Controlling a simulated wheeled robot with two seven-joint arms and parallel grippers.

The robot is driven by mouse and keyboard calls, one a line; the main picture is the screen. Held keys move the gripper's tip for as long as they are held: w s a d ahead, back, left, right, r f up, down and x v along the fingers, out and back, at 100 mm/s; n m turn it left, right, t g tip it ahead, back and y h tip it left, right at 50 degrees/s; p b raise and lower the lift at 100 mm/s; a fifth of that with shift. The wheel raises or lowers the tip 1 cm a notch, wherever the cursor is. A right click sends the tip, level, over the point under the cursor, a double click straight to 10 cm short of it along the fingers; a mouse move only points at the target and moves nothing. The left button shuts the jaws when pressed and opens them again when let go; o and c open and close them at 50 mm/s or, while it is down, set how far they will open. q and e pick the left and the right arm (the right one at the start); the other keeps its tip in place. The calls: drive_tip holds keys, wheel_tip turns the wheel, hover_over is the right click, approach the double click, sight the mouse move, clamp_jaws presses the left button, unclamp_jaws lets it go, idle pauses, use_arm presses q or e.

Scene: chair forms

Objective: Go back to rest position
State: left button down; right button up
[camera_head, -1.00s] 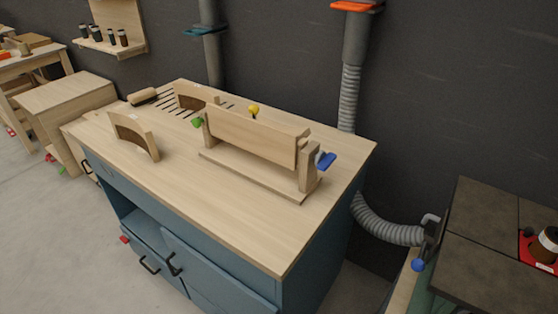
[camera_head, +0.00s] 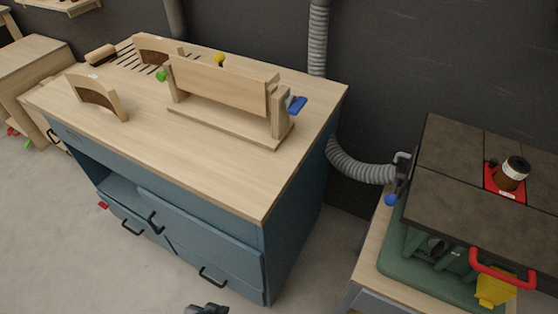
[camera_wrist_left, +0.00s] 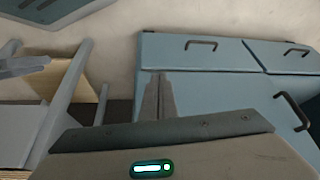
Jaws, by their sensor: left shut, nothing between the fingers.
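My left gripper (camera_head: 207,309) just shows at the bottom edge of the head view, low in front of the blue cabinet. In the left wrist view its two fingers (camera_wrist_left: 158,97) lie together, shut with nothing between them. The cabinet front (camera_wrist_left: 225,85) lies beyond the fingertips there. My right gripper is in neither view.
The blue cabinet (camera_head: 225,240) has a wooden top (camera_head: 150,115) with a wooden clamp jig (camera_head: 220,85) and curved wooden pieces (camera_head: 98,95). A dark machine table (camera_head: 470,205) stands at right. A grey hose (camera_head: 360,170) runs between. Grey floor (camera_head: 60,240) is open at left.

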use_arm(q)
drive_tip(key=s+d+f+t+h, duration=0.1)
drive_tip(key=s+d+f+t, duration=0.1)
drive_tip(key=f, duration=1.4)
drive_tip(key=shift+s+d+f, duration=0.35)
drive_tip(key=shift+s+d, duration=0.15)
